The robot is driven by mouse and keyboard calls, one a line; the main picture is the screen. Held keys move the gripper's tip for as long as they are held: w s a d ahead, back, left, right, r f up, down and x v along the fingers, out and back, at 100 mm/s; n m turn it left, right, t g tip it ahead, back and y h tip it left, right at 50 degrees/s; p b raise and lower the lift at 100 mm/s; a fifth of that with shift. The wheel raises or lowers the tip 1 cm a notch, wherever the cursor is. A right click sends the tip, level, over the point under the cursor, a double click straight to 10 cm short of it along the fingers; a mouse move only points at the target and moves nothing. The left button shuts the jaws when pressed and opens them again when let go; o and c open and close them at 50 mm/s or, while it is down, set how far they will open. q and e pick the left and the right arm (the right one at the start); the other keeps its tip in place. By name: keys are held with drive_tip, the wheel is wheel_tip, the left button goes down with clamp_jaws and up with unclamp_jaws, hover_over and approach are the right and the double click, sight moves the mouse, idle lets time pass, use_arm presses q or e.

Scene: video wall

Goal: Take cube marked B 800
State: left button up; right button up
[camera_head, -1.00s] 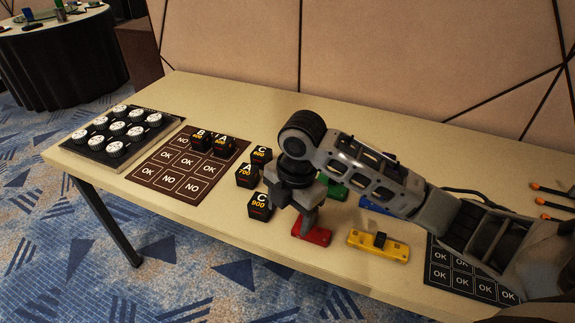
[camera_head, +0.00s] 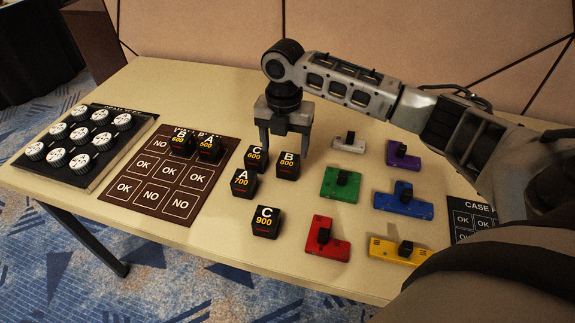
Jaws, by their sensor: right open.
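The black cube marked B 800 (camera_head: 288,166) sits on the table, right of the cube marked C 800 (camera_head: 255,158). My right gripper (camera_head: 284,150) points down just above and behind the B 800 cube. Its two fingers are spread apart with nothing between them. The left finger reaches down close to the C 800 cube; I cannot tell if they touch. My left gripper is not in view.
Cubes A 700 (camera_head: 243,182) and C 900 (camera_head: 266,222) stand nearer the front. A brown OK/NO board (camera_head: 122,187) holds two cubes marked 600. A dial panel (camera_head: 70,178) lies far left. Several coloured switch blocks, including a green one (camera_head: 341,185), stand to the right.

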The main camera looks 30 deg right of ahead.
sight(288, 161)
drive_tip(key=shift+d+f, duration=0.25)
drive_tip(key=shift+f, duration=1.55)
drive_tip(key=shift+d+f, duration=0.2)
drive_tip(key=shift+f, duration=1.55)
drive_tip(key=c, duration=1.1)
